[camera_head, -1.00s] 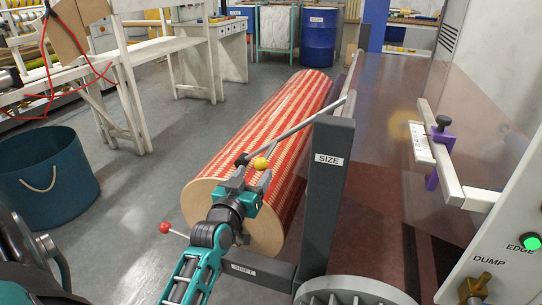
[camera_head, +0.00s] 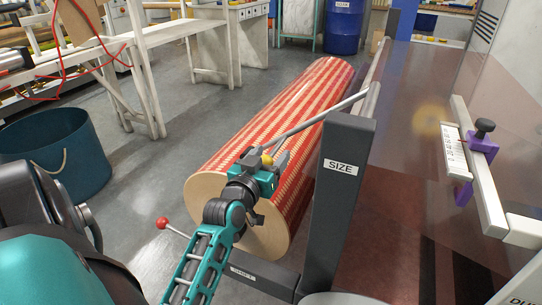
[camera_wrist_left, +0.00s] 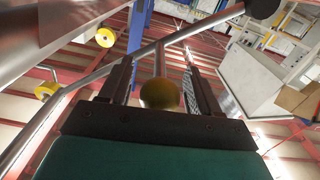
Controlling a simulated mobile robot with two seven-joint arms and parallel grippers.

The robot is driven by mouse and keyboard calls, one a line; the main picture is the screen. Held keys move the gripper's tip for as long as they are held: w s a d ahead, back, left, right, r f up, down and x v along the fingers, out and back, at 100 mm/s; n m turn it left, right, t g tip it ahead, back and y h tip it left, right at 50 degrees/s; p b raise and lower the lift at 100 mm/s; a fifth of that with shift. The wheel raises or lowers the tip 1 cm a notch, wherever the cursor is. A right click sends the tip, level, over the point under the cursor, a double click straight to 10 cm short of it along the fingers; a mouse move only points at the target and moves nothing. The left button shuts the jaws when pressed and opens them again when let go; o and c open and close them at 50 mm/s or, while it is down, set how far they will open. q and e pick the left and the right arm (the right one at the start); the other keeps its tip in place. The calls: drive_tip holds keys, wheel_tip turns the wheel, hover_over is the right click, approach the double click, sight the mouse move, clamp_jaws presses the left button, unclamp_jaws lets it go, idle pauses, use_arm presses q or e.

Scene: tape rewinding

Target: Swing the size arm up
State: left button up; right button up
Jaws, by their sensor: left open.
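The size arm (camera_head: 318,122) is a thin grey rod. It slants down to the left from the top of the dark post labelled SIZE (camera_head: 340,190), in front of the red-and-cream striped roll (camera_head: 290,120). A yellow ball knob (camera_head: 267,159) is near its lower end. My left gripper (camera_head: 268,156) is open at the knob. In the left wrist view the knob (camera_wrist_left: 160,94) lies between the two open fingers, with a short stem running to the rod (camera_wrist_left: 140,52). I cannot tell whether a finger touches it. The rod's lower end is mostly hidden by the gripper. My right gripper is not in view.
A red-knobbed lever (camera_head: 162,223) sticks out left of the roll, close to my left forearm. A blue bin (camera_head: 60,150) stands on the floor at left. A purple clamp with a scale (camera_head: 460,150) is at right. Grey floor is open left of the roll.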

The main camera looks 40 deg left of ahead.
use_arm(q)
clamp_jaws()
idle(0.5)
drive_tip(key=shift+r, duration=0.1)
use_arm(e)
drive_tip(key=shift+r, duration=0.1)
